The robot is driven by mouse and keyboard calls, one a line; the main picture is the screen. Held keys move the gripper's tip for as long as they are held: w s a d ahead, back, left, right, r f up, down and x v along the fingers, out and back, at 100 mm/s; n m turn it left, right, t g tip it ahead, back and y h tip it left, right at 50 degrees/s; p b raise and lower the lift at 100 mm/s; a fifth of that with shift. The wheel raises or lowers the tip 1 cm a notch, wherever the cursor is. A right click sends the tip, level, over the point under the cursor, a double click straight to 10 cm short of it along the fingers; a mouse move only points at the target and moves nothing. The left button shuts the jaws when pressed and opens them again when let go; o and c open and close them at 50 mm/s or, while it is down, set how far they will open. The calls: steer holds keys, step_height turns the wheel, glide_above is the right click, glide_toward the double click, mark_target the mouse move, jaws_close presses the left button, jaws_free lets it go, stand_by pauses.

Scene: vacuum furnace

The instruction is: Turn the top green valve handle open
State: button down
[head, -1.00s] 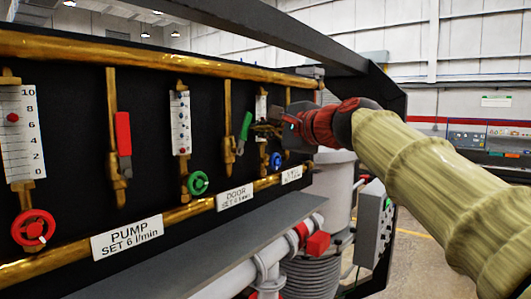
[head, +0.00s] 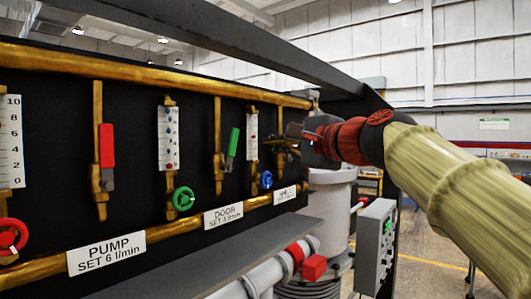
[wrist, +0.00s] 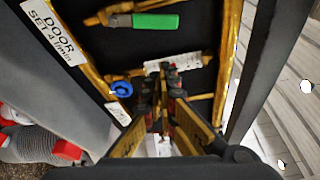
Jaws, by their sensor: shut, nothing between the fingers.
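The green lever handle (head: 233,142) sits on a brass valve in the DOOR column of the black panel. It stands nearly upright, leaning slightly, beside its brass pipe. In the wrist view the green handle (wrist: 155,21) lies across the top of the picture, beyond the fingers. My gripper (head: 284,140) is to the right of the handle, apart from it, in front of the last column. In the wrist view my gripper (wrist: 164,72) is shut with nothing held, its fingertips over a white flow-meter scale. Whether the fingertips touch anything there I cannot tell.
A red lever (head: 106,146) and a green round knob (head: 183,198) are further left. A blue knob (head: 266,180) is below my gripper. A grey ledge (head: 210,255) juts out under the panel. A dark frame post (head: 385,250) and grey control box (head: 375,240) stand at the right.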

steer(key=s+d+f+n+g+h+b, duration=0.1)
steer(key=s+d+f+n, duration=0.1)
steer(key=f, duration=0.6)
steer(key=s+d+f+n+g+h, duration=0.1)
steer(key=d+f+n+g+h, duration=0.15)
steer(key=f, duration=0.65)
steer(key=s+d+f+n+g+h+b, duration=0.1)
steer(key=s+f+n, duration=0.15)
steer(key=f, duration=0.55)
steer(key=s+d+f+n+g+h+b, duration=0.1)
steer(key=s+d+f+n+b, duration=0.1)
steer(key=s+f, duration=0.6)
steer(key=s+d+f+n+g+h+b, duration=0.2)
steer(key=s+d+f+b, duration=0.3)
steer(key=f, duration=1.3)
steer(key=s+d+f+n+g+h+b, duration=0.1)
steer(key=s+d+f+n+h+b, duration=0.1)
steer(key=s+f, duration=1.1)
steer(key=shift+d+f+n+b, duration=0.3)
steer(key=shift+d+f+b, duration=0.1)
steer(key=shift+d+b, duration=0.4)
